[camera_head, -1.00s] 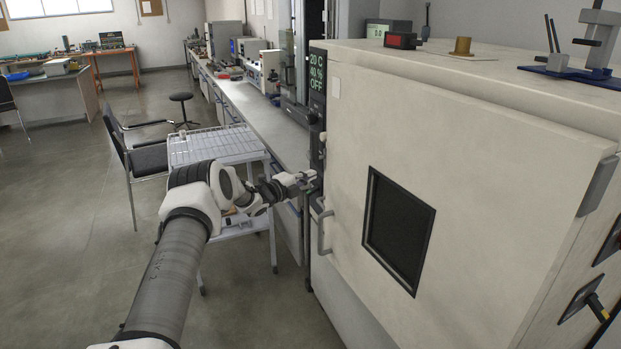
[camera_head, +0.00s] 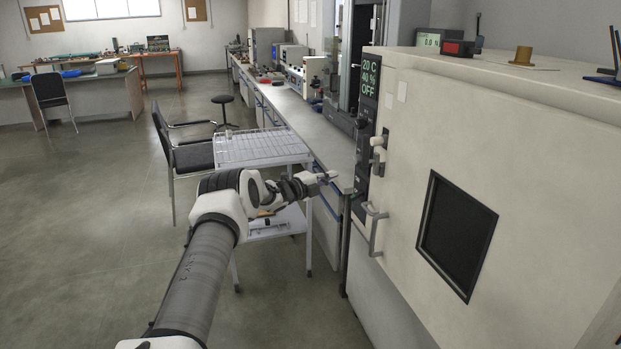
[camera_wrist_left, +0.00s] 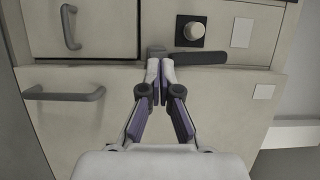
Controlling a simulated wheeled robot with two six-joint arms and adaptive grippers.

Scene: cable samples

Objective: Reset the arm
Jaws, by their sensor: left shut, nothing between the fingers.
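My left arm comes in from the bottom left of the head view. My left gripper (camera_head: 328,177) is raised in front of the bench side, left of the chamber door. Its fingers are shut with nothing between them. In the left wrist view the gripper (camera_wrist_left: 160,82) points at a pale cabinet front (camera_wrist_left: 215,110), its closed fingertips just below a dark lever handle (camera_wrist_left: 200,58). I cannot tell whether they touch it. My right gripper is not in view.
The large pale chamber (camera_head: 540,150) with a dark window (camera_head: 456,235) and a door handle (camera_head: 376,230) fills the right. A wire-topped trolley (camera_head: 262,147) and a chair (camera_head: 185,155) stand behind my arm. The floor (camera_head: 100,240) at left is clear.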

